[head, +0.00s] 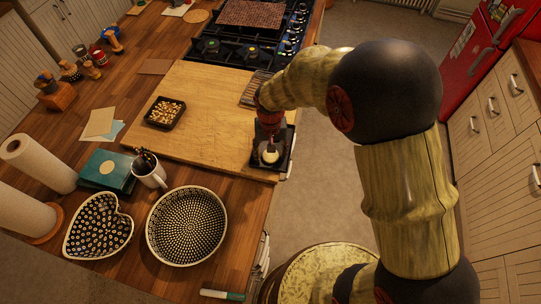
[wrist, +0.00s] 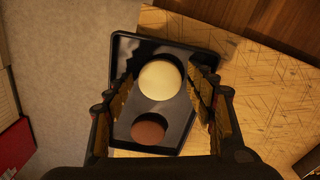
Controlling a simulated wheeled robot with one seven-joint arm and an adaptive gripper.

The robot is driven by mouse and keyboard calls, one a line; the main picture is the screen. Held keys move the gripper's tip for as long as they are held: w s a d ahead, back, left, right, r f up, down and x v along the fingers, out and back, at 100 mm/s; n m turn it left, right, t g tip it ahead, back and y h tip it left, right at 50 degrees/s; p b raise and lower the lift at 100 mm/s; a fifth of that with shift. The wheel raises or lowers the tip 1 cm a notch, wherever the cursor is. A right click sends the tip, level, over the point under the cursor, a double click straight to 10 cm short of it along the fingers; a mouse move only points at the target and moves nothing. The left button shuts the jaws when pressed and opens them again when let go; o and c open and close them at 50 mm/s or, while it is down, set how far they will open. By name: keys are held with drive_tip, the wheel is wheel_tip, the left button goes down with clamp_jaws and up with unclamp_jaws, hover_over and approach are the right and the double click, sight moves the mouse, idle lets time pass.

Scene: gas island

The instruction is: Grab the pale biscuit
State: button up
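The pale biscuit (wrist: 161,80) is a round cream disc lying on a dark tray (wrist: 124,52). In the head view the pale biscuit (head: 270,155) shows just below my gripper. A brown round biscuit (wrist: 148,129) lies beside it on the same tray, nearer my gripper's base in the wrist view. My gripper (wrist: 163,88) is open, with one finger on each side of the pale biscuit and gaps between. It points down over the tray (head: 285,160) at the right edge of the cutting board. I cannot tell its exact height above the biscuit.
The wooden cutting board (head: 215,100) holds a small dark tray of nut-like pieces (head: 165,112). A gas hob (head: 225,50) is behind. A white mug (head: 150,172), a round patterned dish (head: 187,225) and a heart-shaped dish (head: 98,232) stand at the front left. The floor lies right of the counter edge.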

drive_tip(key=c, duration=0.9)
drive_tip(key=shift+r, duration=0.15)
